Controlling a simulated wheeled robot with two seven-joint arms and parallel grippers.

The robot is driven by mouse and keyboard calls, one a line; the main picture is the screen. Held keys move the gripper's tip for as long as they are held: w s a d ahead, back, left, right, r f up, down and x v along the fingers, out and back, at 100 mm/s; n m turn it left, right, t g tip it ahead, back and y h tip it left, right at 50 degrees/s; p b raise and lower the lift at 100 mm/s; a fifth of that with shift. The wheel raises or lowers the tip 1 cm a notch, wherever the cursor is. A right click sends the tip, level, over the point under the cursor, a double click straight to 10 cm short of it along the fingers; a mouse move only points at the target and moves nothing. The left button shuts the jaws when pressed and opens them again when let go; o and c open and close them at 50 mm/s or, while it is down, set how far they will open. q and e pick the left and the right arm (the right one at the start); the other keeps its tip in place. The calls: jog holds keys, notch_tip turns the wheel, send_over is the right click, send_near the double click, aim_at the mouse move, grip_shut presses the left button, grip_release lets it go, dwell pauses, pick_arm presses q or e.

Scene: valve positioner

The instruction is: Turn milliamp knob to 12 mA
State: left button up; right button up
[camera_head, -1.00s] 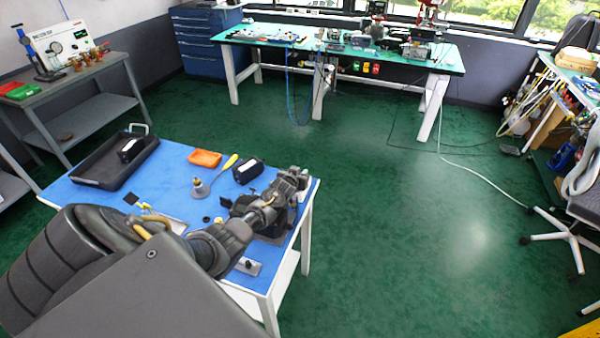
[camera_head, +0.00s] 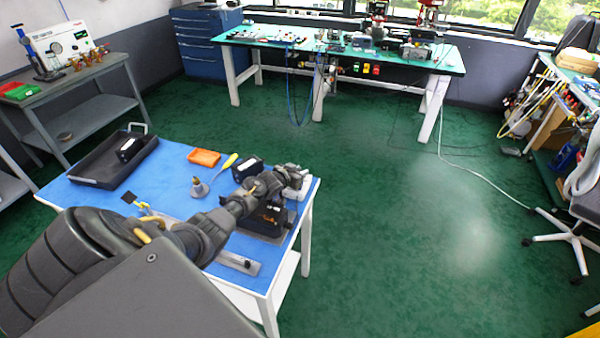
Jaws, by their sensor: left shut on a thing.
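My left arm reaches in from the lower left across the blue-topped table (camera_head: 75,193). Its gripper (camera_head: 284,180) is at the table's far right corner, over a dark device (camera_head: 266,220) with small copper-coloured parts. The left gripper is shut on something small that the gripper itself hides. The milliamp knob and its scale cannot be made out at this size. A pale grey part (camera_head: 299,186) shows right beside the gripper. My right gripper is not in view.
On the table are a black tray (camera_head: 93,181) holding a black block, an orange dish (camera_head: 204,158), a yellow-handled screwdriver (camera_head: 229,162), a small pointed metal part (camera_head: 199,188) and a black box (camera_head: 247,169). A metal plate (camera_head: 240,263) lies at the front edge.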

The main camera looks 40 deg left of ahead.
pick_arm(q)
jog(key=o, duration=1)
jog(key=shift+f, duration=0.1)
jog(key=shift+r, duration=0.3)
notch_tip(320, 180, up, 2)
jog(key=shift+r, duration=0.2)
jog(key=s+d+r, duration=0.2)
jog(key=s+r, duration=0.1)
jog(key=s+d+r+b, duration=0.1)
jog(key=s+d+r, duration=0.2)
jog(key=s, duration=0.1)
jog(key=s+d+r, duration=0.3)
jog(key=s+r, duration=0.1)
jog(key=shift+d, duration=0.2)
